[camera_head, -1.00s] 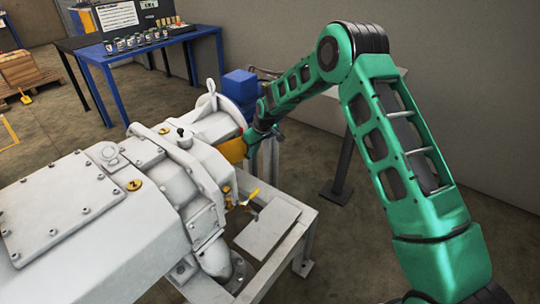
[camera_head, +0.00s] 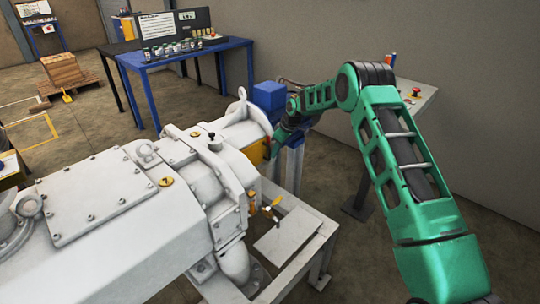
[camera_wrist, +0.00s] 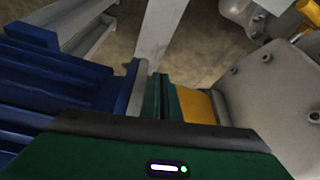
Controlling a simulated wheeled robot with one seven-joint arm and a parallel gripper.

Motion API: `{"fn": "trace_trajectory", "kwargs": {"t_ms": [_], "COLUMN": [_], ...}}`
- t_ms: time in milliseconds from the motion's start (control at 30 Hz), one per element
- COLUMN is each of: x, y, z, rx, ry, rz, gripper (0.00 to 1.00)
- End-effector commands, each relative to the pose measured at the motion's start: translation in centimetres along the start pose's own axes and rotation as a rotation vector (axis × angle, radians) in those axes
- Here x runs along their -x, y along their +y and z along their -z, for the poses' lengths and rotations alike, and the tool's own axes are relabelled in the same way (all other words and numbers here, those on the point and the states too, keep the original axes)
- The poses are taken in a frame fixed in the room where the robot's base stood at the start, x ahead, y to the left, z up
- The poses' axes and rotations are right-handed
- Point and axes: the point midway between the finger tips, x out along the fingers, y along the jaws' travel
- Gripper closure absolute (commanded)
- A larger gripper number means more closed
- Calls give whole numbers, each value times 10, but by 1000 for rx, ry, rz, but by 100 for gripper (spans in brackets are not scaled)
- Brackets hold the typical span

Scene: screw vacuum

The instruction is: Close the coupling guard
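The coupling guard (camera_head: 258,154) is a yellow-orange cover between the round white flange of the pump and the blue motor (camera_head: 269,97). Only a small part of it shows in the head view; its lower and far sides are hidden. My gripper (camera_head: 272,148) is at the guard's right side, low and close to it. In the wrist view my gripper (camera_wrist: 165,98) has its green fingers together, with no object visible between them. The yellow guard (camera_wrist: 198,106) lies directly right of the fingers, seemingly against them. The blue motor (camera_wrist: 60,85) is on the left.
The white pump (camera_head: 120,205) fills the left foreground. A pale frame (camera_head: 315,250) with a flat plate and a yellow-handled valve (camera_head: 273,203) stands below the gripper. A blue bench (camera_head: 185,55) and a grey control stand (camera_head: 413,93) are behind. Open floor lies at the right.

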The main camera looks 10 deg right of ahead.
Motion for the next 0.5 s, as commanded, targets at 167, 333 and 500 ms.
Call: {"fn": "trace_trajectory", "kwargs": {"t_ms": [167, 333, 500], "x": [1, 1, 5], "y": [-1, -1, -1], "z": [5, 5, -3], "rx": [4, 4, 5], "ry": [10, 11, 10], "rz": [-1, -1, 0], "gripper": [100, 100, 100]}}
